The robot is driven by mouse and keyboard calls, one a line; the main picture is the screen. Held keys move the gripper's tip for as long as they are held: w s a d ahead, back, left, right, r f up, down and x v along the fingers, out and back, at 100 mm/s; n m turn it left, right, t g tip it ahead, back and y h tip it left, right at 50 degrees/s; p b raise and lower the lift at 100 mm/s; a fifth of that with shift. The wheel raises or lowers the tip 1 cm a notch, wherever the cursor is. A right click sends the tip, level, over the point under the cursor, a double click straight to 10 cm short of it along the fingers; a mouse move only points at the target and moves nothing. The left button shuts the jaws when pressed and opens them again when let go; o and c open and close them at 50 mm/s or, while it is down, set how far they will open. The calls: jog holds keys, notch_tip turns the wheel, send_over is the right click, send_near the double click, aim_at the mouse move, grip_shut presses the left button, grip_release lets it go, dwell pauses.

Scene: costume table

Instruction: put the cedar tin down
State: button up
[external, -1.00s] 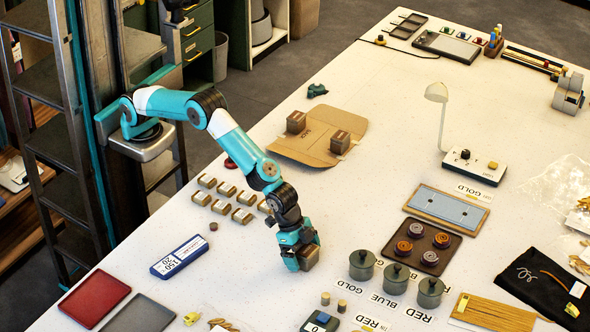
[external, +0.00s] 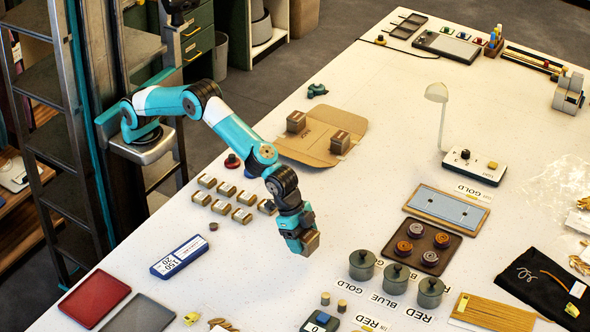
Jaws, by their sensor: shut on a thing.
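My gripper (external: 303,236) is shut on a small brown block-shaped tin (external: 310,245), which I take to be the cedar tin. It is near the middle of the white table (external: 340,210), left of the grey-green pots. The jaws partly hide the tin and its label cannot be read. I cannot tell for sure whether its underside is touching the table or a little above it.
Several small labelled tins (external: 222,207) stand in rows to the left. A cardboard sheet (external: 290,145) with two brown boxes lies behind. Lidded pots (external: 362,265) stand to the right. A blue-and-white display box (external: 180,257) lies left. The table just around my gripper is bare.

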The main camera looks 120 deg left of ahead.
aim_at(304, 232)
notch_tip(304, 232, up, 14)
jog(key=b, duration=0.1)
jog(key=s+a+r, duration=0.1)
jog(key=s+a, duration=0.3)
jog(key=a, duration=0.3)
jog(key=s+a, duration=0.3)
jog(key=a, duration=0.5)
jog(key=s+a, duration=0.5)
jog(key=s, duration=0.2)
jog(key=shift+n, duration=0.3)
notch_tip(304, 232, down, 16)
jog(key=p, duration=0.2)
jog(key=shift+r+p, duration=0.2)
jog(key=shift+p, duration=0.2)
jog(key=shift+f, duration=2.45)
jog(key=o, duration=0.9)
jog(key=shift+o, duration=0.2)
